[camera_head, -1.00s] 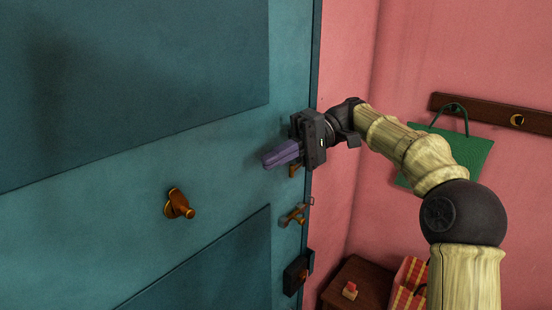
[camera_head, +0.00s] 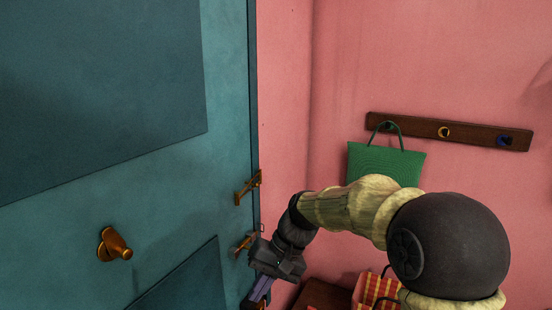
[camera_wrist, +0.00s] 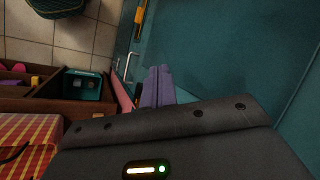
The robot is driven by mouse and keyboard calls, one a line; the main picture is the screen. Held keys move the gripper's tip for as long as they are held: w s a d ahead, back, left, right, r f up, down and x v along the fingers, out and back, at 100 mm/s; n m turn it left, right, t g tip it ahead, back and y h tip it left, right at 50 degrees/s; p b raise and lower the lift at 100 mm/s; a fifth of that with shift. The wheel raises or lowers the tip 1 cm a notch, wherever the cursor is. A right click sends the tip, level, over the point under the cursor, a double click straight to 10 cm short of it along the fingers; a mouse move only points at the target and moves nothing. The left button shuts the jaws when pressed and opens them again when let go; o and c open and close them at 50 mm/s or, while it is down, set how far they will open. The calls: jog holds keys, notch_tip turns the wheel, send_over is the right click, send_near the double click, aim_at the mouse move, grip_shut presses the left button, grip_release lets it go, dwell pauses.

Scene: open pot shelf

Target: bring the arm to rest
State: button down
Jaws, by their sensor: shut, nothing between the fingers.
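My gripper (camera_head: 258,290) hangs low beside the edge of the teal door (camera_head: 60,215), its purple fingers pointing down. The fingers also show in the wrist view (camera_wrist: 157,86), closed together with nothing between them. My arm reaches from the lower right across the picture. The gripper overlaps the lower part of the door edge in the head view; I cannot tell whether it touches the door.
The door carries a brass knob (camera_head: 114,244), an upper brass latch (camera_head: 248,188) and a lower one (camera_head: 243,245). A green bag (camera_head: 385,163) hangs from a hook rail (camera_head: 470,134) on the pink wall. A checked bag (camera_head: 372,290) stands near a brown wooden piece (camera_head: 318,295).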

jog(key=s+d+f+t+h, duration=0.1)
jog(key=s+d+f+h, duration=0.1)
jog(key=d, duration=0.4)
jog(key=s+d+f+t+h+b, duration=0.1)
jog(key=s+d+f+t+h, duration=0.1)
jog(key=s+d+f, duration=0.3)
jog(key=s+d+f+m+t+h, duration=0.1)
jog(key=s+d+f, duration=0.3)
jog(key=d, duration=0.4)
jog(key=shift+f+t+h, duration=0.4)
jog(key=shift+f, duration=0.15)
jog(key=c, duration=1.4)
grip_release()
jog(key=shift+s, duration=0.1)
